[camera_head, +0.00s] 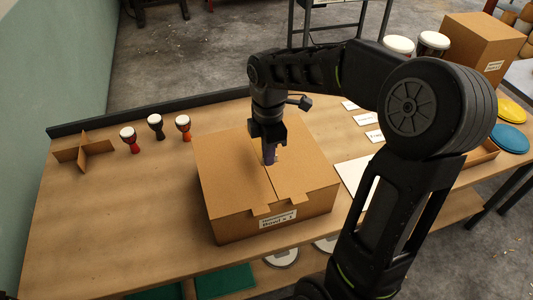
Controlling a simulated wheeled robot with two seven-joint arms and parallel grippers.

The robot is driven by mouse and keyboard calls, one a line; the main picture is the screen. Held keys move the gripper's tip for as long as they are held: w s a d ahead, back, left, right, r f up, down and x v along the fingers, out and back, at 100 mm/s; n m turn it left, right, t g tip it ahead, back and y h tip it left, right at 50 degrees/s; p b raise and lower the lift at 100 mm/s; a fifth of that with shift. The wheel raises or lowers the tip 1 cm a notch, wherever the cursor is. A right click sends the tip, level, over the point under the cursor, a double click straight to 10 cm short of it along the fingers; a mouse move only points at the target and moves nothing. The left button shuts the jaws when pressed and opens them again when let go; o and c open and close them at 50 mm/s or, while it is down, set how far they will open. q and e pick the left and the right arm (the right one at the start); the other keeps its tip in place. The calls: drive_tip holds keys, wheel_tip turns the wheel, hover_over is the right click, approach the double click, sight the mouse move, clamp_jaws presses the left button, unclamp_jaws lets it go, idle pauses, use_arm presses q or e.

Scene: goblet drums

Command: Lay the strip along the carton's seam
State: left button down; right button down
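A brown cardboard carton (222,172) stands on the wooden table, its top flaps closed. The seam (268,183) runs between the flaps toward the labelled front side. My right gripper (270,158) points down over the middle of the seam, at or just above the top. Something dark purple shows at its tip, with a small pale patch beside it. I cannot tell whether this is the strip or part of the fingers, or whether the fingers are closed. The gripper hides part of the seam. No strip shows clearly elsewhere. My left gripper is not in view.
Several small goblet drums (156,126) and a cardboard cross divider (84,150) stand at the left. White cards (366,118) and a white sheet (356,175) lie right of the carton. Another carton (478,45) and larger drums stand at the back right. The table's front left is clear.

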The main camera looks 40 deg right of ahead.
sight(267, 178)
drive_tip(key=shift+a+f, duration=0.1)
drive_tip(key=shift+a, duration=0.05)
drive_tip(key=shift+f+b, duration=1.45)
drive_tip(key=shift+f, duration=0.2)
drive_tip(key=shift+f+b, duration=0.45)
drive_tip(key=shift+f, duration=0.2)
drive_tip(key=shift+f+b, duration=0.45)
drive_tip(key=shift+f, duration=0.2)
drive_tip(key=c, duration=1.6)
unclamp_jaws()
drive_tip(key=shift+r, duration=0.15)
wheel_tip(267, 178, up, 8)
drive_tip(key=shift+f+b, duration=0.2)
drive_tip(key=shift+b, duration=0.1)
